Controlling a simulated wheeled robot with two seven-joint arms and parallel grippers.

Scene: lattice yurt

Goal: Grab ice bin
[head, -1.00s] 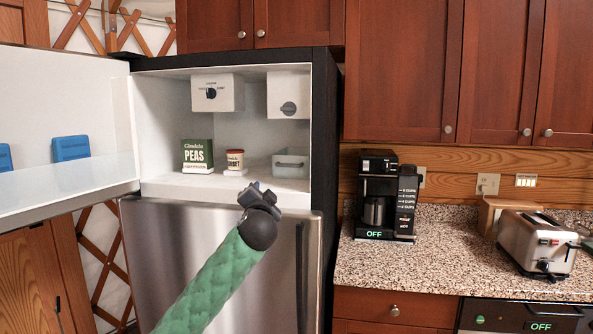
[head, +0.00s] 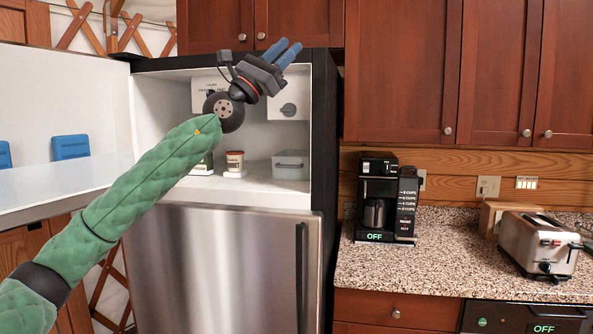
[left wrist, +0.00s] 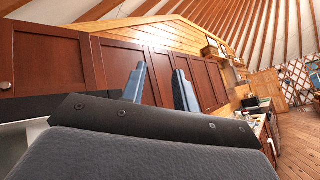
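The ice bin (head: 291,167), a pale translucent bin with a handle bar on its front, sits on the right of the open freezer's floor in the head view. My left gripper (head: 291,46) is above it, near the freezer's top edge, with its blue fingers pointing up and to the right. In the left wrist view the two fingers (left wrist: 160,75) stand apart with nothing between them. The gripper is open and empty, and does not touch the bin. The bin is not visible in the left wrist view. My right gripper is in neither view.
The freezer door stands open at left, with blue packs (head: 71,147) on it. A small red-and-white tub (head: 235,161) stands left of the bin. My arm mostly hides the peas box. A coffee maker (head: 378,200) and toaster (head: 538,245) stand on the right counter.

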